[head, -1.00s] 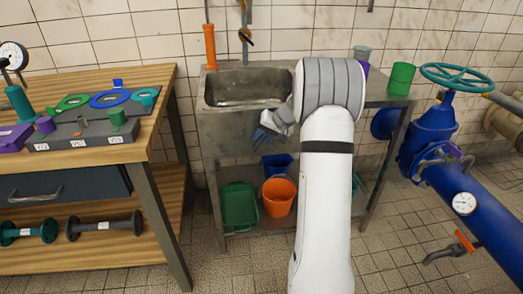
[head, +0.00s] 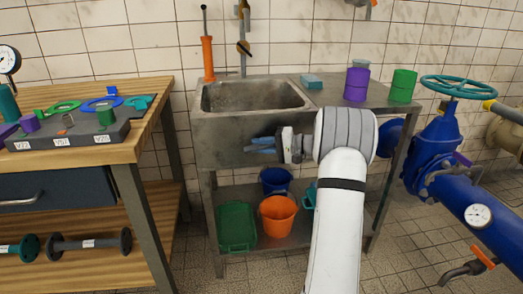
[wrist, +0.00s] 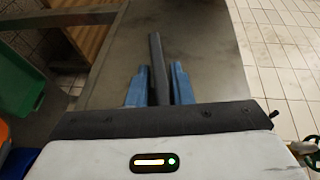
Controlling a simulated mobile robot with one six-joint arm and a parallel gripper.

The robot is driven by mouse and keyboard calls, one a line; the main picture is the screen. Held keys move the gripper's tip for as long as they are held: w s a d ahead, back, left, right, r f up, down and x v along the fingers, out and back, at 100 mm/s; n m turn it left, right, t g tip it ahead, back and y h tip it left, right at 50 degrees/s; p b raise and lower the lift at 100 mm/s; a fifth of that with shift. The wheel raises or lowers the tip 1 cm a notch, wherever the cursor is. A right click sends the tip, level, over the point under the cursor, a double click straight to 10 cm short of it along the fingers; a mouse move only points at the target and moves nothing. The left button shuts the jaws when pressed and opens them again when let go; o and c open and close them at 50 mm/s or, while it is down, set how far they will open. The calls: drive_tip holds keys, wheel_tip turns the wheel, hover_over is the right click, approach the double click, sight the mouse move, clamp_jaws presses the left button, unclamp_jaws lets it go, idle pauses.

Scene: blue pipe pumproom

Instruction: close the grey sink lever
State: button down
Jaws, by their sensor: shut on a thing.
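The long, narrow dark grey bar of the grey lever (wrist: 155,60) shows in the wrist view between my two blue fingers and extends past their tips. My gripper (head: 252,145) is shut on it, in front of the sink's front panel in the head view, with its fingers pointing left. It also shows in the wrist view (wrist: 160,68). The lever's mount cannot be made out, and I cannot see its near end. The metal sink (head: 221,124) has its basin on the left and a flat top on the right.
A blue bucket (head: 276,181), an orange bucket (head: 278,216) and a green crate (head: 236,228) stand on the shelf under the sink. A wooden workbench (head: 150,115) is at left. A blue pipe with a valve (head: 437,138) is at right.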

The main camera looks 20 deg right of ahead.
sight(268, 146)
drive_tip(key=shift+s+a+f+y, duration=0.1)
drive_tip(key=shift+f+y, duration=0.1)
drive_tip(key=shift+y, duration=0.3)
idle(1.7)
drive_tip(key=c, duration=1.5)
unclamp_jaws()
drive_tip(key=shift+r+t, duration=0.1)
drive_tip(key=shift+t, duration=0.2)
drive_tip(key=p+v, duration=0.1)
drive_tip(key=v, duration=0.5)
drive_tip(key=shift+s+d+r, duration=0.1)
drive_tip(key=shift+s+d, duration=0.1)
drive_tip(key=shift+d, duration=0.15)
drive_tip(key=shift+s+d+p, duration=0.3)
drive_tip(key=shift+s+d, duration=0.05)
drive_tip(key=shift+d, duration=0.05)
